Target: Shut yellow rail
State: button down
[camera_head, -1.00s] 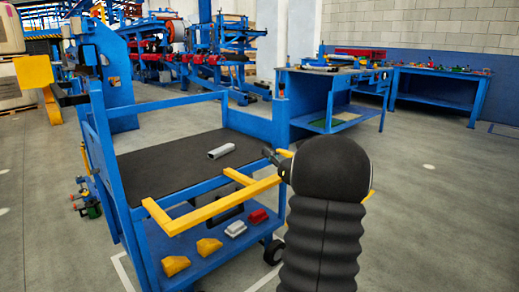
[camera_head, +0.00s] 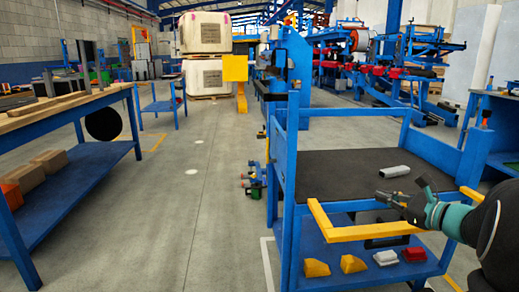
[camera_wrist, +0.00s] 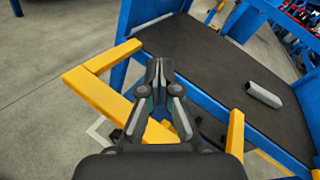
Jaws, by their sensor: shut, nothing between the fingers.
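The yellow rail (camera_head: 365,233) is a U-shaped bar on the front of the blue cart (camera_head: 284,190). It sticks out from the cart's front, around the level of the dark top shelf. In the wrist view the rail (camera_wrist: 97,97) shows on both sides of my gripper (camera_wrist: 158,68), with its near part hidden behind the fingers. My gripper (camera_head: 382,197) is shut and empty. In the head view it appears above the rail's long bar, within the U; I cannot tell whether it touches the rail.
A grey metal piece (camera_head: 394,171) lies on the dark shelf (camera_head: 330,172). Yellow blocks (camera_head: 353,264), a white piece (camera_head: 387,257) and a red piece (camera_head: 413,254) sit on the lower shelf. A workbench (camera_head: 85,155) stands at the left. The floor between is clear.

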jog(key=s+a+f+n+g, duration=0.2)
jog(key=s+a+n+g, duration=0.3)
jog(key=a, duration=0.5)
jog(key=s+a+f+n+g, duration=0.25)
jog(key=s+a+n, duration=0.45)
jog(key=a, duration=0.4)
jog(key=s+f+n+g+h, duration=0.1)
jog(key=s+f+n+h, duration=0.2)
jog(key=s+n+h, duration=0.4)
jog(key=s+n, duration=0.6)
jog(key=shift+s+a+g, duration=0.25)
jog(key=shift+a+g, duration=0.1)
jog(key=c, duration=1.4)
grip_release()
jog(key=shift+s+d+n, duration=0.2)
jog(key=shift+n, duration=0.2)
jog(key=shift+a, duration=0.1)
